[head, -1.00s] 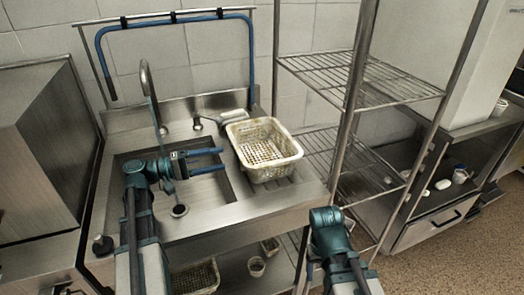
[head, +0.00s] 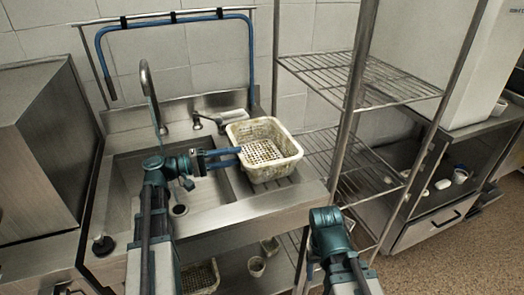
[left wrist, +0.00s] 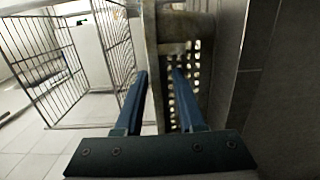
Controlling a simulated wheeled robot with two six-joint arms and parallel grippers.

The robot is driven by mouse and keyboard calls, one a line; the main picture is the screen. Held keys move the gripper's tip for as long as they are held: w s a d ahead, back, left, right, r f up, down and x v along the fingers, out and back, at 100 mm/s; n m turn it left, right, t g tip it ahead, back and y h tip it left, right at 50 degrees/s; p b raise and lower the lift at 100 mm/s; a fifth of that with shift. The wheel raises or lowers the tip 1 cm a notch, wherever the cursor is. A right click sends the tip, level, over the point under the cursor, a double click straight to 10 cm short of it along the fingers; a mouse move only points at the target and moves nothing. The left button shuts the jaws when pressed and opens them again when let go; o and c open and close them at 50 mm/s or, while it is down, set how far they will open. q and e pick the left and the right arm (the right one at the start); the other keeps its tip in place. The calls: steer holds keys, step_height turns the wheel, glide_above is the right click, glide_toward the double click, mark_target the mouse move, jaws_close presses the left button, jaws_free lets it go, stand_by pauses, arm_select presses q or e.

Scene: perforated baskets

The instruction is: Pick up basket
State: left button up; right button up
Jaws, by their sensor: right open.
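A cream perforated basket (head: 265,170) stands upright on the drainboard right of the sink, worn and brownish inside. My left gripper (head: 238,156) is at its left side with its two blue fingers apart, pointing at the basket's wall. In the left wrist view, my left gripper (left wrist: 160,75) is open, and the basket's edge and perforated side (left wrist: 198,85) show between and beyond the fingers. I cannot tell whether a finger touches it. My right arm shows at the lower right of the head view, but its gripper does not show.
The steel sink basin (head: 130,195) and faucet (head: 150,85) are left of the basket. A wire shelf rack (head: 355,75) stands close on its right. The space above the basket is clear.

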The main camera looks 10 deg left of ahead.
arm_select(q)
jaws_close()
steer(key=shift+s+d, duration=0.1)
steer(key=shift+s, duration=0.05)
stand_by(0.9)
